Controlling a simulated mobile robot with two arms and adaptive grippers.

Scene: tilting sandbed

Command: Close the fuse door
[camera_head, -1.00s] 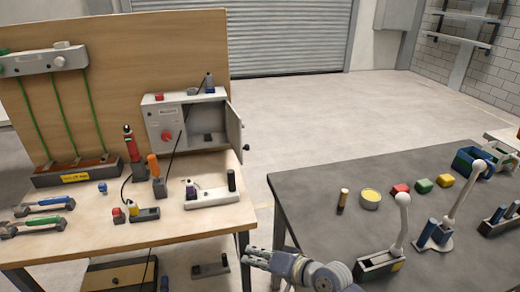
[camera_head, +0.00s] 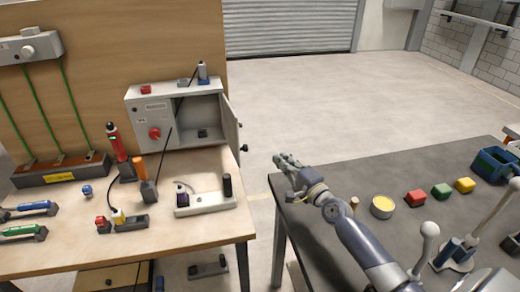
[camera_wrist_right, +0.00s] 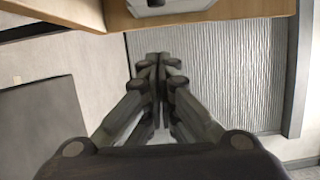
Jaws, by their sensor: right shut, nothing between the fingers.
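The grey fuse box (camera_head: 140,118) stands at the back right of the wooden workbench, against the upright board. Its door (camera_head: 231,125) is hinged at the box's right side and stands open, swung outward toward me. A dark knob (camera_head: 244,148) sits on the door's lower free edge. My right gripper (camera_head: 280,160) is right of the door, apart from it, above the left edge of the grey table. It is shut and empty; its closed fingers also show in the right wrist view (camera_wrist_right: 160,62). My left gripper is not in view.
The wooden bench (camera_head: 70,250) carries several tools and switch blocks, including a white block with a black handle (camera_head: 205,203). The grey table (camera_head: 330,245) holds a yellow-topped tin (camera_head: 382,207), coloured blocks and levers. A floor gap separates the two tables.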

